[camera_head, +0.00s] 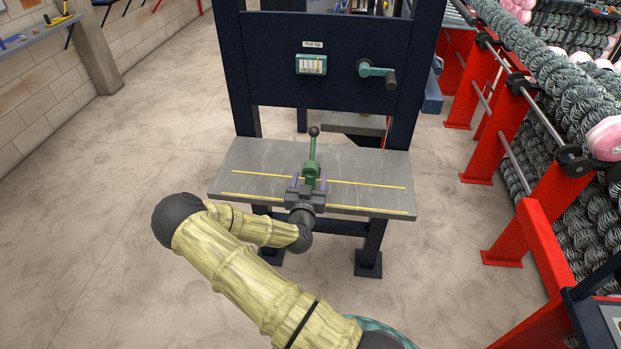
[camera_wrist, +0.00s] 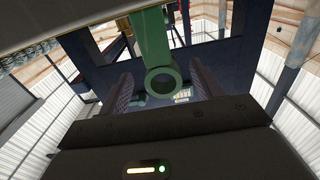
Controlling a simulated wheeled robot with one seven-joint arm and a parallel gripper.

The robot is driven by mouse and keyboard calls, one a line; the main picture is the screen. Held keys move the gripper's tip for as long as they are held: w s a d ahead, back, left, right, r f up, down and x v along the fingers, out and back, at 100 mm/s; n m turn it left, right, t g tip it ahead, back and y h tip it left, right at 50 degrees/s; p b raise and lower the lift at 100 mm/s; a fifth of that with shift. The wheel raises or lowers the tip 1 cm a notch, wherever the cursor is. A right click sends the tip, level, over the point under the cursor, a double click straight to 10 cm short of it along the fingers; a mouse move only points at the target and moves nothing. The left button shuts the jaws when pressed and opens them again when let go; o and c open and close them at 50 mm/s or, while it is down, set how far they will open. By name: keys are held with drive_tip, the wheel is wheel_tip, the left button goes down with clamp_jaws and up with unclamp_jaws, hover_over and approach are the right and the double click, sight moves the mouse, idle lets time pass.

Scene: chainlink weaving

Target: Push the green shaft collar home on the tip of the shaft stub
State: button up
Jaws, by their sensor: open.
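A green upright part (camera_head: 311,170) stands at the bench, with a lever ending in a dark ball at its top. In the wrist view it is a green arm (camera_wrist: 152,38) ending in a round green ring (camera_wrist: 148,84) with an open bore. I cannot tell whether this ring is the collar itself or part of the green fixture. No separate shaft stub can be made out. My gripper (camera_head: 307,183) is open at the green part. In the wrist view its fingers (camera_wrist: 162,76) stand on either side of the ring, with visible gaps; neither finger appears to touch it.
The grey bench top (camera_head: 250,165) has yellow lines and is otherwise clear. Red racks with wire coils (camera_head: 560,90) line the right. The floor at left is free.

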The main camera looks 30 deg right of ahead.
sight(311, 166)
drive_tip(key=shift+w+d+r, duration=0.15)
drive_tip(key=shift+w+r, duration=0.05)
drive_tip(key=shift+w, duration=0.05)
drive_tip(key=x, duration=0.1)
drive_tip(key=p+x, duration=0.2)
drive_tip(key=x, duration=0.1)
drive_tip(key=shift+w+r, duration=0.15)
drive_tip(key=shift+r, duration=0.2)
drive_tip(key=shift+w+d+f, duration=0.1)
drive_tip(key=shift+w+d, duration=0.05)
drive_tip(key=shift+d, duration=0.05)
drive_tip(key=c, duration=1.3)
drive_tip(key=shift+o, duration=0.2)
